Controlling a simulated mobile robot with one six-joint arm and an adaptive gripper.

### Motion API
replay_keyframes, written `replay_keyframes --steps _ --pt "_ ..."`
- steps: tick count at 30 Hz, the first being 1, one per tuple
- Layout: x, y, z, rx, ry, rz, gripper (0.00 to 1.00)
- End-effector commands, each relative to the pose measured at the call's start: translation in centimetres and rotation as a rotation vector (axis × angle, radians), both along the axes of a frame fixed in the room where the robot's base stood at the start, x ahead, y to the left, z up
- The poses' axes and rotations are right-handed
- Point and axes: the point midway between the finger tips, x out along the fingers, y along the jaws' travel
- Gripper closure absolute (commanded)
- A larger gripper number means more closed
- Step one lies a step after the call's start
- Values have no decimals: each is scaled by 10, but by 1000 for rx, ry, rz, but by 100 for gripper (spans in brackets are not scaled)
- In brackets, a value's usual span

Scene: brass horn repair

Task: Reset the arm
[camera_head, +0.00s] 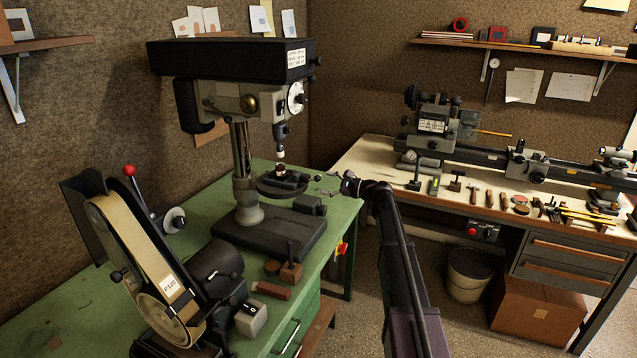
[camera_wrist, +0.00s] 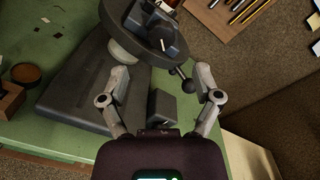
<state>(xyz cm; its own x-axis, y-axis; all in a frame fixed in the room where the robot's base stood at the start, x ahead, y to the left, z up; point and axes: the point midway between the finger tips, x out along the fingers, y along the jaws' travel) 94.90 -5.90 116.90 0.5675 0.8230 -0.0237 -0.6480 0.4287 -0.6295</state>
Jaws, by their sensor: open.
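My arm reaches up from the bottom of the head view. My gripper (camera_head: 328,184) is at its end, just right of the drill press table (camera_head: 266,190). In the wrist view my gripper (camera_wrist: 159,72) has its two fingers spread wide with nothing between them. The round drill press table (camera_wrist: 184,58) and a dark vise (camera_wrist: 160,30) on it lie beyond the fingertips. From these views I cannot tell the exact gap between the fingers and the table.
The drill press (camera_head: 240,110) and a belt sander (camera_head: 150,260) stand on a green bench (camera_head: 335,215). A lathe (camera_head: 480,150) and hand tools occupy the right bench (camera_head: 375,150). A bin (camera_head: 468,280) and a cardboard box (camera_head: 535,310) stand on the floor at right.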

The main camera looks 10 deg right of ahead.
Motion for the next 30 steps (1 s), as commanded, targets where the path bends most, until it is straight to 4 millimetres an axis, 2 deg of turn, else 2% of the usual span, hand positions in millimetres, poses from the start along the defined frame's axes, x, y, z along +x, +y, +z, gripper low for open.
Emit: replay_keyframes --steps 7,20,26,30 --pt "-7 -10 0 1 0 1 18" --pt "-12 -5 -3 -21 -3 8 18" --pt "-40 19 -21 -154 -24 55 18" --pt "-76 45 -45 -324 -52 125 18"
